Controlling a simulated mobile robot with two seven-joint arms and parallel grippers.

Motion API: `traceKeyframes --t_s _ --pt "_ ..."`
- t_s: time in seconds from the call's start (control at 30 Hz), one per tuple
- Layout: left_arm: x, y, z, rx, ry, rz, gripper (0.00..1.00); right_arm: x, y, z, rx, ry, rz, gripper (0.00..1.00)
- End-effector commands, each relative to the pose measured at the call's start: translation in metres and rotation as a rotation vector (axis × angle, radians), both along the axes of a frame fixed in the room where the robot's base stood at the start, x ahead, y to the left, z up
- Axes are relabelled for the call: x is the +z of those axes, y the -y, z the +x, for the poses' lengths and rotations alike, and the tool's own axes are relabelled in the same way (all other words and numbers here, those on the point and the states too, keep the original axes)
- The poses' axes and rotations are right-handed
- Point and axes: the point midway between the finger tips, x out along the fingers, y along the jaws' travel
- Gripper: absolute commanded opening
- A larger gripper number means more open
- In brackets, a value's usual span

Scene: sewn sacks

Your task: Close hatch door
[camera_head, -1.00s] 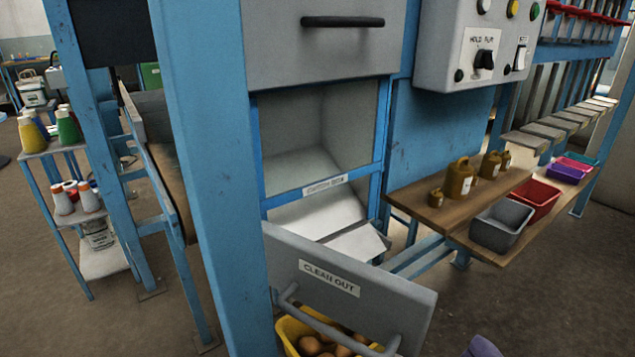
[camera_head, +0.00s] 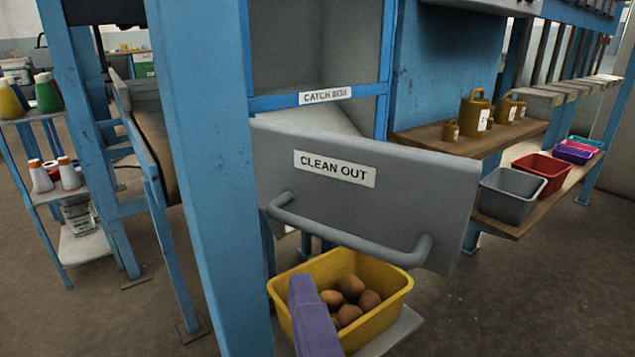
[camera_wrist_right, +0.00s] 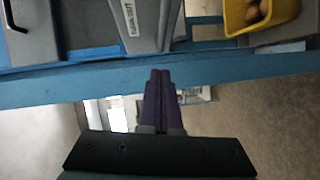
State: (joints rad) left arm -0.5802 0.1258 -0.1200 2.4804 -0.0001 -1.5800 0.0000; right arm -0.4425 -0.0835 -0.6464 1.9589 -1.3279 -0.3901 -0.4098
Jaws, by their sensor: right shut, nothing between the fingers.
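The hatch door (camera_head: 372,200) is a grey panel labelled CLEAN OUT with a grey bar handle (camera_head: 345,238). It stands open, swung out in front of the lower catch box opening (camera_head: 340,118). Its labelled panel also shows at the top of the right wrist view (camera_wrist_right: 146,22). My right gripper (camera_head: 305,285) has purple fingers and is below the handle, in front of the yellow bin. In the right wrist view its fingertips (camera_wrist_right: 160,73) are together and empty, overlapping the blue post in the picture. Contact with the door is not visible. My left gripper is out of view.
A blue post (camera_head: 205,180) stands left of the door. A yellow bin (camera_head: 390,300) of brown round things is under it. A shelf (camera_head: 470,146) with brown cans and several coloured bins (camera_head: 510,195) are at right.

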Motion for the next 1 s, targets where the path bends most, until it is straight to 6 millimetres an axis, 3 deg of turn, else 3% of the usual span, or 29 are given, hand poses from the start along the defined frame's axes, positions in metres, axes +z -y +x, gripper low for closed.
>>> traceKeyframes --t_s 0.23,0.4,1.0 --pt "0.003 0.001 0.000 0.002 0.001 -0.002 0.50 -0.006 -0.011 0.052 -0.001 0.003 0.000 0.00" --pt "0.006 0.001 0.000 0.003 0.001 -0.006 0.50 -0.012 0.004 0.071 0.000 0.000 -0.002 0.00" --pt "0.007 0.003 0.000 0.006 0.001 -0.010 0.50 -0.016 0.012 0.081 0.002 -0.002 0.000 0.00"
